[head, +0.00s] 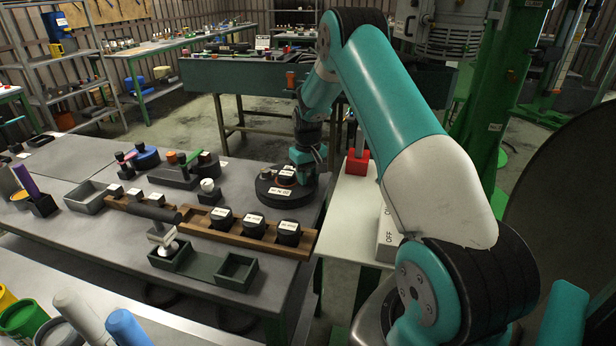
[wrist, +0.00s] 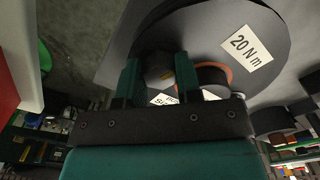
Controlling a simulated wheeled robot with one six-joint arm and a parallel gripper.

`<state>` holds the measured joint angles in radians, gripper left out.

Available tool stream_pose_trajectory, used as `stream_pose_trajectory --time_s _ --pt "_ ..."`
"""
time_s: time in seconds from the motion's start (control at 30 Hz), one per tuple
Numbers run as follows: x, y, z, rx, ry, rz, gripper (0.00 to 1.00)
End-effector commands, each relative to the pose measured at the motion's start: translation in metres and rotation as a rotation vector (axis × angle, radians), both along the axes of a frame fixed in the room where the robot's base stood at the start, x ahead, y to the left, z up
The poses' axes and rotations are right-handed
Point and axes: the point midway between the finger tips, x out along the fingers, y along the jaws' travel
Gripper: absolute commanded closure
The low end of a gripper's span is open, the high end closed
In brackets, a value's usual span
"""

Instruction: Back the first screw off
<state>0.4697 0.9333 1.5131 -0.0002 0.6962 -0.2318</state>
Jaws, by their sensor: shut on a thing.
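My gripper (head: 308,165) reaches down over the right side of a dark round disc (head: 268,190) on the grey table. In the wrist view my gripper (wrist: 158,68) has its two teal fingers closed on the sides of a dark screw head (wrist: 158,64) with a small yellow mark. The disc (wrist: 215,25) fills the top of that view and carries a white "20 N m" label (wrist: 247,48). Beside the screw, to the right, is a dark round part with an orange rim (wrist: 212,76). A second white label is partly hidden behind the gripper. The screw's shank is hidden.
A wooden rack with several labelled black pucks (head: 254,224) stands at the table front, with a dark green two-part tray (head: 238,270) before it. A grey block with coloured knobs (head: 172,178) stands left of the disc. A white bench with a red block (head: 357,166) is to the right.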

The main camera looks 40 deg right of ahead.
Motion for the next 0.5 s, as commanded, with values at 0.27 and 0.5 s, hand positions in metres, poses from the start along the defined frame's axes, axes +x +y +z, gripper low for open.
stream_pose_trajectory --time_s 0.27,0.5 --pt "0.001 -0.0009 0.0022 -0.003 -0.003 0.064 0.92" --pt "0.0011 -0.001 0.0024 -0.003 -0.004 0.072 0.92"
